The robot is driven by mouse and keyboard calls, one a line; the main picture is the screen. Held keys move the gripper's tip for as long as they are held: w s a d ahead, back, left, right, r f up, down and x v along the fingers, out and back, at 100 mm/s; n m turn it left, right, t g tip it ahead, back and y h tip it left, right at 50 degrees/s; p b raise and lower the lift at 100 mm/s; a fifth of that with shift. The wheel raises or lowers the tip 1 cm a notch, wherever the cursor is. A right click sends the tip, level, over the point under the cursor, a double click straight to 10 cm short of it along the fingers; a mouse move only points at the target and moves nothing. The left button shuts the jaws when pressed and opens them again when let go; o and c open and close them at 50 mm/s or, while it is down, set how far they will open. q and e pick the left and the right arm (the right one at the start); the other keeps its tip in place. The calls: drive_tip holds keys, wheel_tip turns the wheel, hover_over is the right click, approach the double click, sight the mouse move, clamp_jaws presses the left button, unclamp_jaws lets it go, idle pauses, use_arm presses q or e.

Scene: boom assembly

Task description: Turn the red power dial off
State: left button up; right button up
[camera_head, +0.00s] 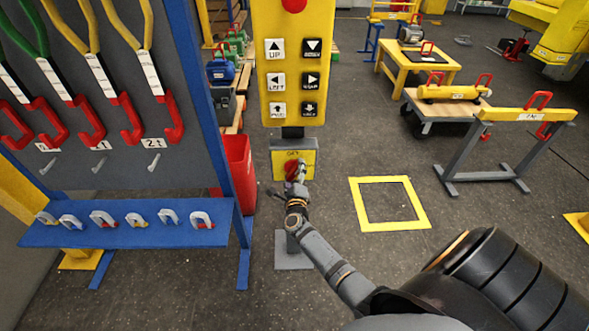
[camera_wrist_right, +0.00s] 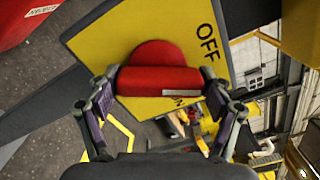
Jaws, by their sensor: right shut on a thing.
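The red power dial (camera_wrist_right: 158,80) sits on a yellow plate (camera_wrist_right: 110,38) marked OFF and ON in the right wrist view. Its grip bar lies across that picture with a small white mark on its lower edge. OFF is at the upper right and ON is partly hidden below the bar. My right gripper (camera_wrist_right: 160,98) is shut on the dial, one finger at each end of the bar. In the head view the dial (camera_head: 294,170) is on the small yellow box (camera_head: 308,160), partly covered by my right gripper (camera_head: 295,184). My left gripper is out of view.
A yellow button panel (camera_head: 293,105) with black arrow buttons stands above the dial box. A blue-framed rack (camera_head: 215,110) with slings and shackles and a red bin (camera_head: 238,165) stand at left. A yellow floor square (camera_head: 422,212) lies on open floor at right.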

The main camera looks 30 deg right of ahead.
drive_tip(key=n+p, duration=0.1)
drive_tip(key=n, duration=0.1)
drive_tip(key=shift+r+n, duration=0.15)
drive_tip(key=shift+n, duration=0.25)
drive_tip(key=shift+a+n+p, duration=0.1)
drive_tip(key=shift+n+p, duration=0.75)
drive_tip(key=shift+n, duration=0.65)
drive_tip(key=o, duration=1.1)
drive_tip(key=shift+s+a+f, duration=0.1)
drive_tip(key=shift+s+f, duration=0.05)
drive_tip(key=shift+f, duration=0.05)
drive_tip(key=v, duration=1.1)
drive_tip(key=shift+s, duration=0.3)
